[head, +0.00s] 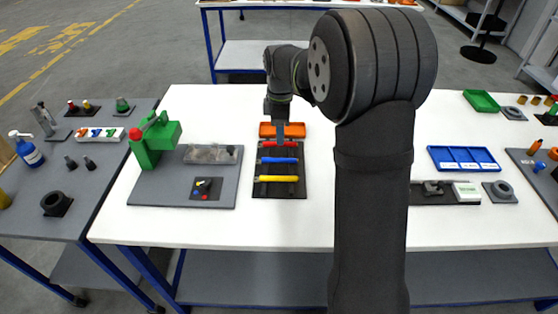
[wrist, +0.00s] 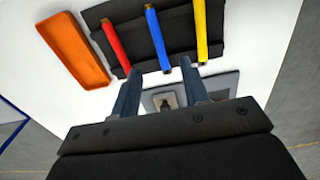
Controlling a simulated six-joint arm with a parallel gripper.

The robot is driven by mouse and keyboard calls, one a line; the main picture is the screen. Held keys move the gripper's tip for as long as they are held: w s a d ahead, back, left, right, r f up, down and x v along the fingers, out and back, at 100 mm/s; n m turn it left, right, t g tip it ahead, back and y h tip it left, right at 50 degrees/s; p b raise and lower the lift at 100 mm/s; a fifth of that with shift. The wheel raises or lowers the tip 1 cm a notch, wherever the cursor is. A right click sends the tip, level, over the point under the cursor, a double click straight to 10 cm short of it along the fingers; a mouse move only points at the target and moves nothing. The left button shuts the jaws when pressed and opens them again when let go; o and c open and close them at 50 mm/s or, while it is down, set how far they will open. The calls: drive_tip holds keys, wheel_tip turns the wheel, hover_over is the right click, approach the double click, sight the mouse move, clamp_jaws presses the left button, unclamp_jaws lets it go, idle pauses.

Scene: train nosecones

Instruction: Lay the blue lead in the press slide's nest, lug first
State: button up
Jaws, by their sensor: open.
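The blue lead (head: 278,161) lies between the red lead (head: 270,145) and the yellow lead (head: 278,179) on a black rack. In the wrist view the blue lead (wrist: 158,38) points down toward the gap between my fingers. My gripper (wrist: 160,66) is open and empty, its fingertips either side of the blue lead's near end in the picture; I cannot tell the height gap. In the head view my gripper (head: 280,138) is over the rack's far end, partly hidden by my arm. The green press (head: 155,138) stands on a grey plate left of the rack. Its slide nest is not clearly distinguishable.
An orange tray (head: 268,130) sits just behind the rack. The press's grey plate (head: 150,190) also holds a clear-topped block (head: 212,154) and a small dark pad (head: 207,196) with coloured buttons. A blue tray (head: 463,158) lies at the right. White table in front of the rack is clear.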

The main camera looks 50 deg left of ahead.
sight(279, 158)
drive_tip(key=f, duration=1)
drive_tip(key=shift+a, duration=0.25)
clamp_jaws()
